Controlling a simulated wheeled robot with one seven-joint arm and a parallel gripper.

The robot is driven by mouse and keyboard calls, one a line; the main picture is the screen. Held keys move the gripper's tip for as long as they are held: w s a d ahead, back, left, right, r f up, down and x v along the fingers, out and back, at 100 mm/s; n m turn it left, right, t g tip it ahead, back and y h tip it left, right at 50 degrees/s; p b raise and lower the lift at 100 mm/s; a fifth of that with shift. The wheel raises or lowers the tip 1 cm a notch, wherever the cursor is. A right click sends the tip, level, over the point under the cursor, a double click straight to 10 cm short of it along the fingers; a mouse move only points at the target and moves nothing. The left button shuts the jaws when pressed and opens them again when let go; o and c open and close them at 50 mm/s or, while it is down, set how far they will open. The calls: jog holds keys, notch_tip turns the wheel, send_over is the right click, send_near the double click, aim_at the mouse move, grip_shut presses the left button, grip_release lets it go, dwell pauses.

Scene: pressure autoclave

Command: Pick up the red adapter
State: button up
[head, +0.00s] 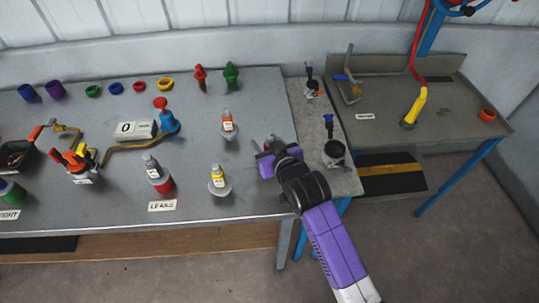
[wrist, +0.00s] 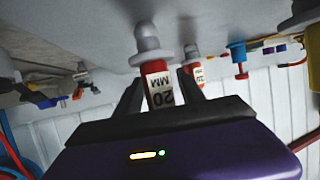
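In the wrist view, whose picture is upside down, a red adapter (wrist: 157,92) with a white "20 MM" label and a grey base stands between the two fingers of my gripper (wrist: 160,95). The fingers lie on either side of it; a narrow gap shows on the right. A second red-orange adapter (wrist: 195,70) with a similar label stands behind it. In the head view, my gripper (head: 263,153) is over the right part of the grey table and hides the adapter between its fingers. The second adapter (head: 228,120) stands to its upper left.
A yellow adapter (head: 219,180) stands left of my gripper. Red (head: 200,78) and green (head: 231,76) fittings stand at the back. The table (head: 250,200) is bare in front.

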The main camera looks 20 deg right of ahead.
grip_shut()
jog(key=shift+r, duration=0.2)
